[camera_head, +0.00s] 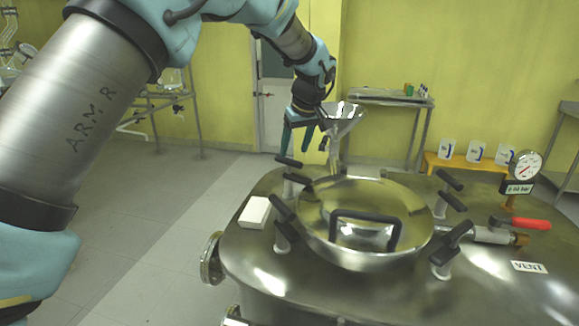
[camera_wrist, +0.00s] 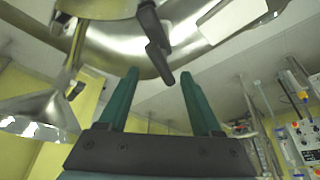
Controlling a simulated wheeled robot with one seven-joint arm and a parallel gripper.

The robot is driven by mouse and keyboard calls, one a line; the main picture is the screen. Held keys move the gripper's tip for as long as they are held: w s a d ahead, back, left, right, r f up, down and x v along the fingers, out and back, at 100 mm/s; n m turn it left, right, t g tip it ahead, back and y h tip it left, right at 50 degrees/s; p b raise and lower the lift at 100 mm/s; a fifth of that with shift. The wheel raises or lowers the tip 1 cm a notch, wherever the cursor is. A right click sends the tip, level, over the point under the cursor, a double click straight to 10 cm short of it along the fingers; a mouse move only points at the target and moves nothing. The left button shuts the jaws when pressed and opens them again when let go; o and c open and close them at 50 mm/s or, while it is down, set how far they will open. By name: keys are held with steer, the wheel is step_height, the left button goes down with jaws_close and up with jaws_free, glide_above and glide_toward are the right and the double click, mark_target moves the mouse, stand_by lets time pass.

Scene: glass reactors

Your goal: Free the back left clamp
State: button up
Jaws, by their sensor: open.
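The back left clamp (camera_head: 297,178) stands at the back left edge of the round steel lid (camera_head: 345,192), with black bars on a pale post. My gripper (camera_head: 296,151) is open and empty, its teal fingers pointing down just above and behind this clamp. In the wrist view a black clamp handle (camera_wrist: 157,48) appears ahead of the gap between the open fingertips (camera_wrist: 160,73), with no finger closed on it. Whether the fingers touch the clamp cannot be told.
A steel funnel (camera_head: 341,118) stands close right of my gripper. A white block (camera_head: 255,212) lies on the vessel top left of the lid. Other clamps stand at front left (camera_head: 281,208), back right (camera_head: 453,201) and front right (camera_head: 459,232). A gauge (camera_head: 525,164) and red-handled valve (camera_head: 525,222) are at right.

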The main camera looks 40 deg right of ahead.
mark_target(291, 160)
steer(key=p+x, duration=0.2)
steer(key=x, duration=0.6)
steer(key=shift+f, duration=0.1)
